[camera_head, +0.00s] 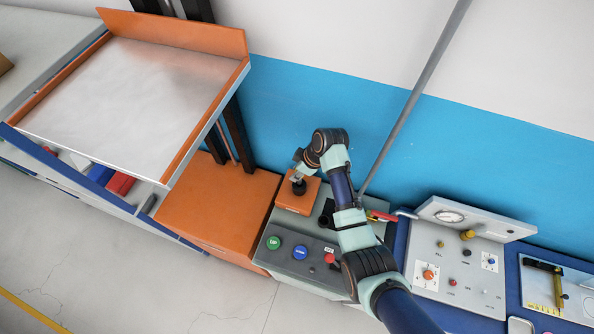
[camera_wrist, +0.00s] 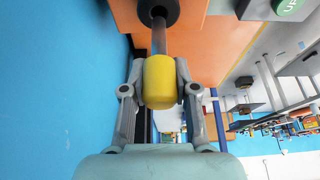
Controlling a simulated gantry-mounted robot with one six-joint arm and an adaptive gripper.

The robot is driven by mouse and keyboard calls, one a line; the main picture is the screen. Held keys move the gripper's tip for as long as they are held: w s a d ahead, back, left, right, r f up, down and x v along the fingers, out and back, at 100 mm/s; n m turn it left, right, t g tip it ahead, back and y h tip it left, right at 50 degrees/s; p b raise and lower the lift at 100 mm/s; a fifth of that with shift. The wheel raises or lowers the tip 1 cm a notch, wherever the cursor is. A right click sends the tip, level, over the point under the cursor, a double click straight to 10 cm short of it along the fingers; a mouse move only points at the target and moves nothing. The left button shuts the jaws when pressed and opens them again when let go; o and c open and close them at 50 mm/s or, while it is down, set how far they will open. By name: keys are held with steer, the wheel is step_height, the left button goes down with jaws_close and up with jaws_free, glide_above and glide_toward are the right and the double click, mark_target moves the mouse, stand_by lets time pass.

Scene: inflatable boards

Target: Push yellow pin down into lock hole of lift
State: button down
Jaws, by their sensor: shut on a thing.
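The yellow pin (camera_wrist: 158,85) has a thick yellow head and a thin grey shaft, seen in the wrist view. My gripper (camera_wrist: 160,72) is shut on the yellow head, one finger on each side. The shaft runs to a black round collar (camera_wrist: 158,12) on the orange block; how deep its tip sits is hidden. The head view shows my gripper (camera_head: 298,178) over the orange block (camera_head: 295,200), where the pin cannot be made out. The lift (camera_head: 150,95), with a metal platform and orange rims, stands at the left.
A grey control box with a green UP button (camera_head: 273,243), a blue button (camera_head: 300,252) and a red button (camera_head: 330,258) sits in front of the block. A panel with a gauge (camera_head: 449,216) stands at the right. The blue wall (camera_head: 290,100) is close behind my arm.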

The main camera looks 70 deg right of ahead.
steer(key=shift+f+b, duration=1.85)
steer(key=shift+f, duration=1.05)
stand_by(0.8)
steer(key=c, duration=0.8)
jaws_free()
steer(key=shift+r, duration=0.15)
steer(key=v, duration=1.2)
